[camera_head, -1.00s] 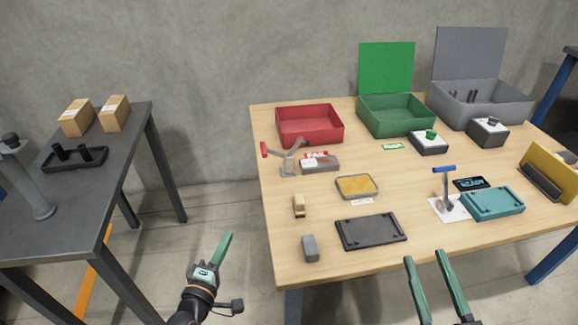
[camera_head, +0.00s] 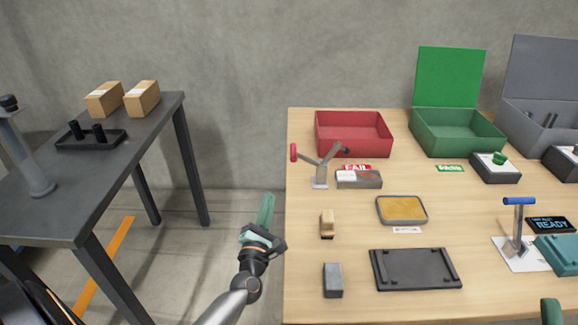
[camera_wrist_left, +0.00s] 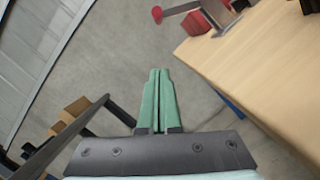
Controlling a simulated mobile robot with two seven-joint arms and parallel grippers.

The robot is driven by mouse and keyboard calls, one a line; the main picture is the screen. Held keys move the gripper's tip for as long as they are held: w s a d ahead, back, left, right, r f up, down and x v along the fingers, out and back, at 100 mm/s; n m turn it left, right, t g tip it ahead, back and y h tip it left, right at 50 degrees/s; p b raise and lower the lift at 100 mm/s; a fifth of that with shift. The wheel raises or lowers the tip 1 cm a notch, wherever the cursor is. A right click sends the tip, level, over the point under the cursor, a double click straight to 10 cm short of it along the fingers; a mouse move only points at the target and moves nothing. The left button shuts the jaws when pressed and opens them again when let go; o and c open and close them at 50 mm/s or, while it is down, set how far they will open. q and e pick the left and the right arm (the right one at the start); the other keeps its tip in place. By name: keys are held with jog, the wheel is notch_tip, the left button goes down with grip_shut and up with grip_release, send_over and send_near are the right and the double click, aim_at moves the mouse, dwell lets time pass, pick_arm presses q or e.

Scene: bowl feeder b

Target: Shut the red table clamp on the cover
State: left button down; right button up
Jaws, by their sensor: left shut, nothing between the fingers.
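The red-handled table clamp (camera_head: 320,168) stands near the left edge of the wooden table. Its red grip (camera_head: 294,152) points up and left, and its other arm rises to the right, so it looks open. A low grey block (camera_head: 360,181), possibly the cover, lies beside it, under the raised arm. My left gripper (camera_head: 268,208) is shut and empty, off the table's left edge, below and left of the clamp. In the left wrist view its green fingers (camera_wrist_left: 159,98) are together; the red grip (camera_wrist_left: 157,14) shows at the top. Only a fingertip of my right gripper (camera_head: 550,312) shows.
A red bin (camera_head: 354,134) stands behind the clamp. A tan block (camera_head: 327,224), a grey block (camera_head: 333,280) and a black plate (camera_head: 415,269) lie nearer the front. A dark side table (camera_head: 90,190) stands left, with open floor between.

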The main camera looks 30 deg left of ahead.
pick_arm(q)
jog(key=w+r, duration=0.1)
jog(key=w, duration=0.2)
jog(key=w+a+r, duration=0.1)
jog(key=w+r, duration=0.1)
jog(key=w, duration=0.2)
jog(key=w+r, duration=0.1)
jog(key=w, duration=0.2)
jog(key=shift+w+a+r, duration=0.2)
jog(key=shift+w+r, duration=0.05)
jog(key=shift+r, duration=0.15)
jog(key=shift+r+m+p, duration=0.25)
jog(key=shift+m+p, duration=0.05)
jog(key=shift+p, duration=0.1)
